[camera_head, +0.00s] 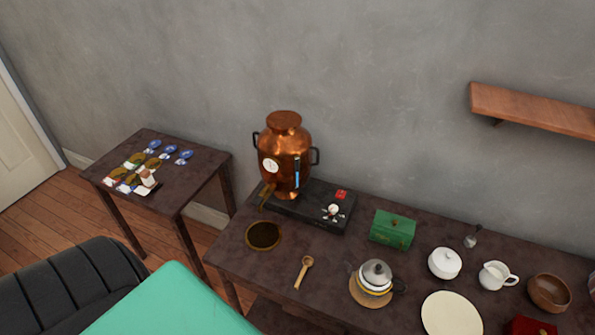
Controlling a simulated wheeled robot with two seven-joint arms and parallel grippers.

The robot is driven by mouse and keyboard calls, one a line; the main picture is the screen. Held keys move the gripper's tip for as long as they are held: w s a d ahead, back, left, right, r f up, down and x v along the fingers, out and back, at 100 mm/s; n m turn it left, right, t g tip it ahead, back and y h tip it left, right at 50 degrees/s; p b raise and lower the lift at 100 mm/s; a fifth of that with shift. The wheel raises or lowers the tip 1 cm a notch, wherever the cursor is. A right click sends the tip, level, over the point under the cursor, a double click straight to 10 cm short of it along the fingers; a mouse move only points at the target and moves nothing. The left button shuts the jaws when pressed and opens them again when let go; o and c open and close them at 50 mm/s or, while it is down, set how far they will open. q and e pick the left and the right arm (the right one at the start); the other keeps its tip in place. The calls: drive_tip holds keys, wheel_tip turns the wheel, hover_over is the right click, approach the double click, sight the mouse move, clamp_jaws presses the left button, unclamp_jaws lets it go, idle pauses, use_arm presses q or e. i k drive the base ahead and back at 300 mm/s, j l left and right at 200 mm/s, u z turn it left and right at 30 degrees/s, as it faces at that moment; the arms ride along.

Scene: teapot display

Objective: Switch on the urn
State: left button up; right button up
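The copper urn (289,145) stands upright on a black base (312,208) near the back of the dark table. It has two dark side handles, a round white dial and a blue vertical strip on its front. A spout points down to the front left. On the base are a small red switch (342,195) and a white-and-silver knob (333,212). I cannot tell the switch's position. Neither of my grippers is in view.
The table (330,255) also holds a green box (393,229), a teapot (376,274), a wooden scoop (303,271), a white lidded bowl (444,263), a creamer (497,275) and a wooden bowl (548,292). A smaller table (196,165) stands left. A shelf (535,109) is on the wall.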

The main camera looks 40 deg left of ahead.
sight(341, 195)
drive_tip(key=j+u, duration=0.2)
drive_tip(key=j, duration=0.55)
drive_tip(key=j+u, duration=0.15)
drive_tip(key=j, duration=0.65)
drive_tip(key=j+u, duration=0.2)
drive_tip(key=j, duration=0.55)
drive_tip(key=i, duration=0.05)
